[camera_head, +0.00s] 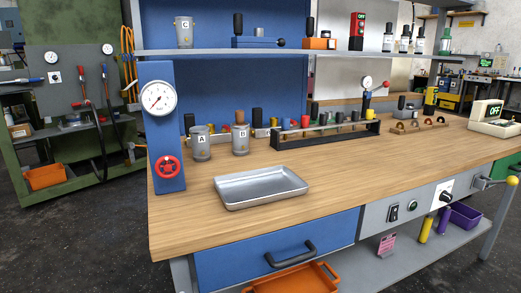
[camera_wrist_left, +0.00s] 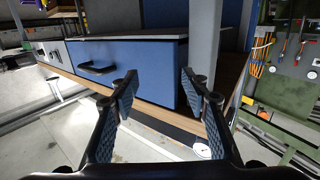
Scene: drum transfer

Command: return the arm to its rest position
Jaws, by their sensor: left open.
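My left gripper (camera_wrist_left: 159,74) shows in the left wrist view with its two dark padded fingers spread apart and nothing between them. Beyond the fingers are the workbench's wooden edge and its blue drawer front (camera_wrist_left: 150,69), which appear upside down there. The fingers look clear of the bench, though the exact distance cannot be told. Neither arm nor gripper shows in the head view. My right gripper is not in view.
The wooden workbench (camera_head: 400,170) bears a metal tray (camera_head: 262,187), cups A (camera_head: 201,144) and B (camera_head: 240,141), a black rack (camera_head: 330,140) and a blue gauge column (camera_head: 163,137). A shelf (camera_head: 330,53) runs above. Open floor (camera_head: 80,240) lies left of the bench.

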